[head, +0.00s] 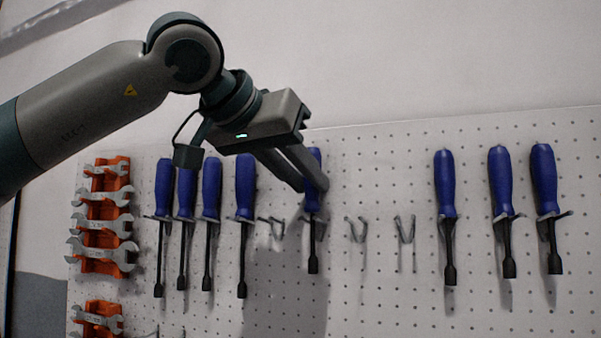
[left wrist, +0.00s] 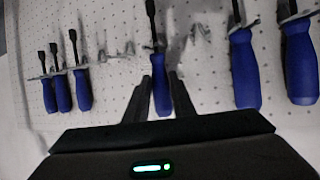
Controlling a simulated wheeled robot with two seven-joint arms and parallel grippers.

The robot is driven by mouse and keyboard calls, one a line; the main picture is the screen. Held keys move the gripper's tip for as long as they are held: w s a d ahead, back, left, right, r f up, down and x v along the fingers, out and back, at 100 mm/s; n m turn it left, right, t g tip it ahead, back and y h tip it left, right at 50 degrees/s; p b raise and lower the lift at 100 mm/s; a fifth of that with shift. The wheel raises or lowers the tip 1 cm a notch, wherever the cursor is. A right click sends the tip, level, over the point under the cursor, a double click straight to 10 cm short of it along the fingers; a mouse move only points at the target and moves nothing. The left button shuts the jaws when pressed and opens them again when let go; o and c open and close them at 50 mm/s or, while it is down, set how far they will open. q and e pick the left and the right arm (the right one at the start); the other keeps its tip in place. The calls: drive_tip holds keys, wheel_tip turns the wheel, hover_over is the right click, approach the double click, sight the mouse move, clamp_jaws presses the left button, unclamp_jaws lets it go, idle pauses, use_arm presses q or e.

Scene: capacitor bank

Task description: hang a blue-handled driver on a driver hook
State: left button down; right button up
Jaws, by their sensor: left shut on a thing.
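My left gripper (head: 309,186) is shut on a blue-handled driver (head: 314,206) in front of the pegboard. The driver is upright, handle up and dark shaft down, and a hook shows at its collar; I cannot tell whether it rests on that hook. In the left wrist view the left gripper (left wrist: 159,84) has its fingers on either side of the driver's handle (left wrist: 161,98). Empty driver hooks are left of it (head: 272,228) and right of it, one (head: 357,230) nearer and one (head: 405,230) farther. My right gripper is not in view.
Several blue-handled drivers hang on the left (head: 245,185), and more hang on the right (head: 445,185). Orange racks with wrenches (head: 103,215) are at the far left of the pegboard (head: 380,290).

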use_arm(q)
drive_tip(key=shift+w+d+f, duration=0.25)
drive_tip(key=shift+w+f, duration=0.05)
drive_tip(key=shift+w, duration=0.2)
idle(0.5)
drive_tip(key=c, duration=1.7)
unclamp_jaws()
drive_tip(key=shift+c, duration=0.2)
drive_tip(key=o, duration=0.3)
drive_tip(key=shift+s, duration=0.15)
drive_tip(key=shift+a, duration=0.15)
